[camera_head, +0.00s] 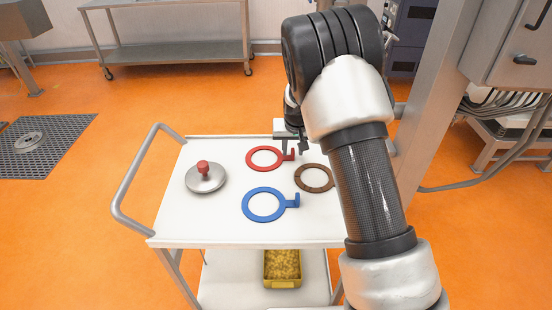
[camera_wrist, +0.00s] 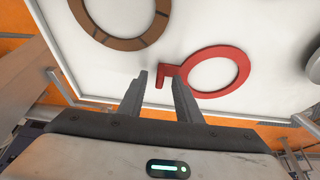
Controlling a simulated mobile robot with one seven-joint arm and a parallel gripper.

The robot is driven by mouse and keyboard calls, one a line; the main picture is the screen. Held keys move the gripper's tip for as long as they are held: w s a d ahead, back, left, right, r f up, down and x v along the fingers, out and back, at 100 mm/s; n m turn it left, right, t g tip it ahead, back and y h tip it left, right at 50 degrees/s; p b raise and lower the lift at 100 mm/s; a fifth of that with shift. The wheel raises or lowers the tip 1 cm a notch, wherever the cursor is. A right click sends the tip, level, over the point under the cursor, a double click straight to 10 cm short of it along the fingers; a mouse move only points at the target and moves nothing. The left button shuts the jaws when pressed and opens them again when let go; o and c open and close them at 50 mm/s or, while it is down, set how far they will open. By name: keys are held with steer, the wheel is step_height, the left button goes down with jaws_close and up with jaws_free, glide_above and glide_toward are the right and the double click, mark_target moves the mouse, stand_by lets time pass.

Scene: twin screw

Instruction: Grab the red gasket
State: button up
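The red gasket (camera_head: 251,165) is a flat ring with a short tab on its right, lying on the white cart top. In the wrist view the red gasket (camera_wrist: 243,82) lies just beyond my fingers, with its tab in front of the gap between them. My gripper (camera_head: 297,150) is beside the tab in the head view. Whether the fingers are level with the tab is hard to tell.
A blue gasket (camera_head: 247,207) lies in front of the red one. A brown gasket (camera_head: 302,184) lies to the right, partly behind my arm. A metal lid with a red knob (camera_head: 204,181) sits at left. The cart (camera_head: 178,228) has a rail handle and a yellow bin (camera_head: 282,283) below.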

steer(key=shift+w+f, duration=0.1)
steer(key=shift+f, duration=0.15)
jaws_close()
